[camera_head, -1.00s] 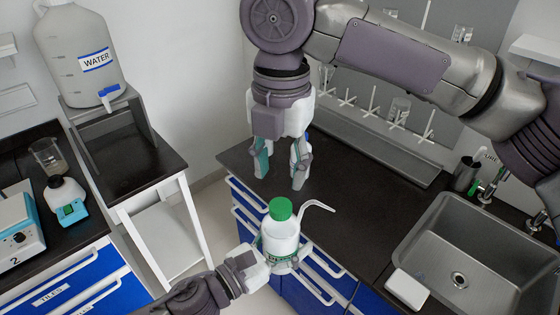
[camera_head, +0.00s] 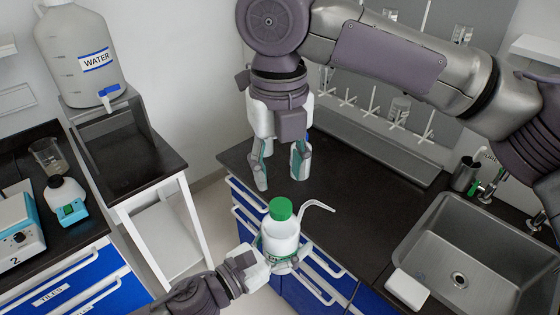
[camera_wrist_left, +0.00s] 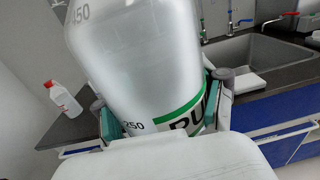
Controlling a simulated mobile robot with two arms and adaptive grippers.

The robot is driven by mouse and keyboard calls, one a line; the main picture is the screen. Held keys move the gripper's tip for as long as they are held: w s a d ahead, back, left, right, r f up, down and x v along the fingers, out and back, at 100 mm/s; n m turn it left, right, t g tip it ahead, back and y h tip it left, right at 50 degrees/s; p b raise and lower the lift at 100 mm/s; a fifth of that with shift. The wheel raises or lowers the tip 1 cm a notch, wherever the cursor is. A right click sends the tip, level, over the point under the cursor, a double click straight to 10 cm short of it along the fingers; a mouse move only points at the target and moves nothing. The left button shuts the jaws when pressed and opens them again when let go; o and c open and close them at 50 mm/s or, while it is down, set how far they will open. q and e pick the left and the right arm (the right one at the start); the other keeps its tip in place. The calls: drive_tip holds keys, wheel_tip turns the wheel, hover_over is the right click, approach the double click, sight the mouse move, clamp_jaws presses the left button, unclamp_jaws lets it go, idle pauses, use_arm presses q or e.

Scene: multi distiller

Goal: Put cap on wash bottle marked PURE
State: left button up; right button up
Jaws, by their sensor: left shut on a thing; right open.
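A white wash bottle (camera_head: 281,241) with a green cap (camera_head: 281,209) and a bent spout (camera_head: 318,206) stands near upright in my left gripper (camera_head: 268,262). The cap sits on the bottle's top. In the left wrist view the bottle (camera_wrist_left: 140,60) fills the middle, and part of a green-banded label reading "PU" shows; its top is out of frame. The left gripper (camera_wrist_left: 165,120) is shut around its lower body. My right gripper (camera_head: 281,178) hangs above the bottle, pointing down, open and empty, with its fingertips above and slightly behind the cap.
A dark counter (camera_head: 350,190) with blue drawers lies behind and right of the bottle, with a sink (camera_head: 470,260) at right. A drying rack (camera_head: 375,105) stands behind. A water jug (camera_head: 82,60) sits on a stand at left. Another bottle with red (camera_wrist_left: 62,98) shows in the wrist view.

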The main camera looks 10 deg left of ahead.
sight(280, 205)
wheel_tip(280, 205, down, 7)
drive_tip(key=shift+f, duration=0.15)
idle(0.4)
